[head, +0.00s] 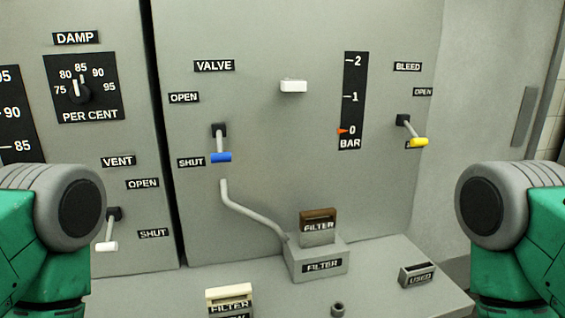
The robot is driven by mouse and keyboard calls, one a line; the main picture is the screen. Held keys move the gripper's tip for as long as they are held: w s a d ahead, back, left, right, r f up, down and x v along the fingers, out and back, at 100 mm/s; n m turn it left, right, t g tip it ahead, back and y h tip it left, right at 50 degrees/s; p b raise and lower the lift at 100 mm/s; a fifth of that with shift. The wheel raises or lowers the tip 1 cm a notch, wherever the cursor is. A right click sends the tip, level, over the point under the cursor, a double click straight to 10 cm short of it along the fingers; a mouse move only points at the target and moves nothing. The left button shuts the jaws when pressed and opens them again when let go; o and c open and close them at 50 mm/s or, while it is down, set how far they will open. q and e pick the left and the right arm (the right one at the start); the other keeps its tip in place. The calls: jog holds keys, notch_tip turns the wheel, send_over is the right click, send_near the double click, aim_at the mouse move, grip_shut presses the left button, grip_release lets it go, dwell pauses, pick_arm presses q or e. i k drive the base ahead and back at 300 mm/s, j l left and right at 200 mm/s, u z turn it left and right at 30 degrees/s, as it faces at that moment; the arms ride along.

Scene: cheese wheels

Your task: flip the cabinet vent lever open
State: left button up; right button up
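The vent lever (107,245) is on the left cabinet panel, low in the head view. It has a white handle on a short metal arm under a dark pivot block. The lever hangs down, tilted slightly left, with its handle by the SHUT label (153,233). The VENT label (117,161) and the OPEN label (142,184) are above it. Part of my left arm shows at the left edge, close beside the lever in the picture. Part of my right arm shows at the right edge. Neither gripper is in view.
A blue valve lever (221,157) and a yellow bleed lever (419,142) both point down on the right panel. A damp dial (82,90) is above the vent. A filter box (318,265), a cream filter (229,299) and a used tray (418,274) are on the ledge.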

aim_at(109, 235)
jog(key=u, duration=1.1)
